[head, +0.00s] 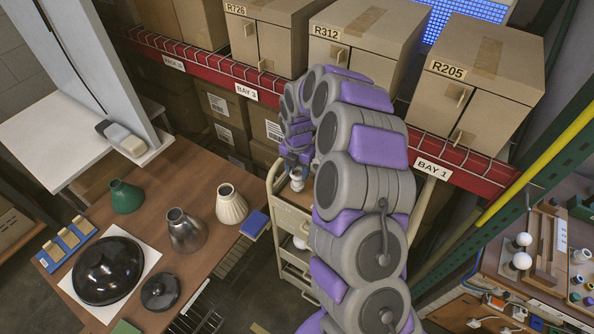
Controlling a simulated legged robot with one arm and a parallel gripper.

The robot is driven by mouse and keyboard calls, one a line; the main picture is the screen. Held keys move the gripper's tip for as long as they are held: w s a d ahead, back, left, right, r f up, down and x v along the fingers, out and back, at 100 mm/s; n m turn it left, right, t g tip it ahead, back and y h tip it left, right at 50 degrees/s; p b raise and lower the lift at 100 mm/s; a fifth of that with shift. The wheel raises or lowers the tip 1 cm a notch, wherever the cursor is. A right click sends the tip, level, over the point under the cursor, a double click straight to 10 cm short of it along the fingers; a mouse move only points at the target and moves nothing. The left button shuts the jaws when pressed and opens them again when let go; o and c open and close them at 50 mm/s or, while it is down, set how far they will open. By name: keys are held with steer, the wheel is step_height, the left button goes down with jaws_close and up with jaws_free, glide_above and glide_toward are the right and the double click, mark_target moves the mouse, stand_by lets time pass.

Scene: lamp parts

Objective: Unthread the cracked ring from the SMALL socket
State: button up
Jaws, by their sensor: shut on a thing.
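My gripper (297,163) is small and far off in the head view, at the end of my grey and purple arm, over the top of a cream cart. It points down and is shut on a small whitish part (297,183), which stands out just below the fingers. This may be the small socket or its ring; I cannot tell the two apart at this size. No crack shows, and the fingers cover the upper end of the part. I cannot tell whether the part touches the cart top.
The cream cart (276,190) stands between a wooden table (205,168) and a red-edged shelf (255,93) with boxes. The table holds a green shade (126,197), a metal shade (186,231), a cream shade (231,205) and a black dome (106,270). My arm hides the cart's right side.

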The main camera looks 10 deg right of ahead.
steer(key=shift+r, duration=0.45)
step_height(320, 180, up, 4)
steer(key=shift+r+p, duration=0.1)
steer(key=shift+p, duration=0.65)
